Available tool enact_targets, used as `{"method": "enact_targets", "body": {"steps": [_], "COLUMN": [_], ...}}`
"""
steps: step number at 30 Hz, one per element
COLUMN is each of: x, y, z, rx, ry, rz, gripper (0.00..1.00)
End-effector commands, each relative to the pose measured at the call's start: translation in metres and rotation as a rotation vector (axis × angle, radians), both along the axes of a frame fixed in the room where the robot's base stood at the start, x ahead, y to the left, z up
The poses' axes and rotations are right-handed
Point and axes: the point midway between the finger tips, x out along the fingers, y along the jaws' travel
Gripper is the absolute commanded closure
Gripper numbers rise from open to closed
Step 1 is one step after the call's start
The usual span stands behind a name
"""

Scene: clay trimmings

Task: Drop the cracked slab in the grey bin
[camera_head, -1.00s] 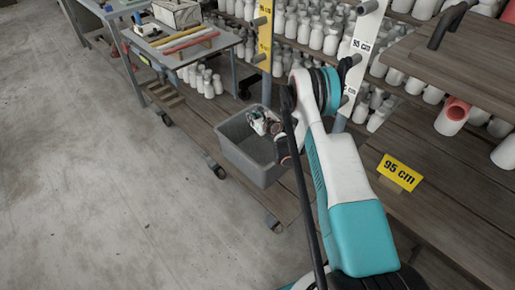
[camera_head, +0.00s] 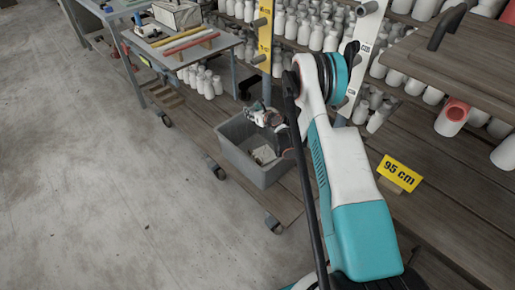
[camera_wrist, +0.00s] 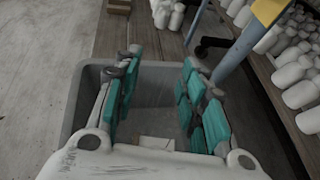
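The grey bin (camera_head: 240,158) stands on the low wooden deck in the head view. It fills much of the wrist view (camera_wrist: 82,103) below my gripper. A pale flat piece, which looks like the cracked slab (camera_head: 264,154), lies in the bottom of the bin. Part of it shows in the wrist view (camera_wrist: 157,143), at the lower edge between the fingers. No crack can be made out at this size. My gripper (camera_wrist: 160,64) is over the bin with its teal-padded fingers wide apart and nothing between them. It also shows in the head view (camera_head: 262,116).
Shelves of white bottles (camera_head: 300,32) stand behind the bin. A metal cart (camera_head: 190,50) with coloured bars is at the back left. A yellow 95 cm sign (camera_head: 399,173) stands on the deck at right. The concrete floor (camera_head: 90,190) at left is clear.

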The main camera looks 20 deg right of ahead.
Motion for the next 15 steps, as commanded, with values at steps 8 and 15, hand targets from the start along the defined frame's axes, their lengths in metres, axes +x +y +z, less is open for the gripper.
{"method": "enact_targets", "body": {"steps": [8,15], "x": [0.000,0.000], "y": [0.000,0.000], "z": [0.042,0.054], "rx": [0.000,0.000], "ry": [0.000,0.000], "rz": [0.000,0.000], "gripper": [0.62,0.62]}}
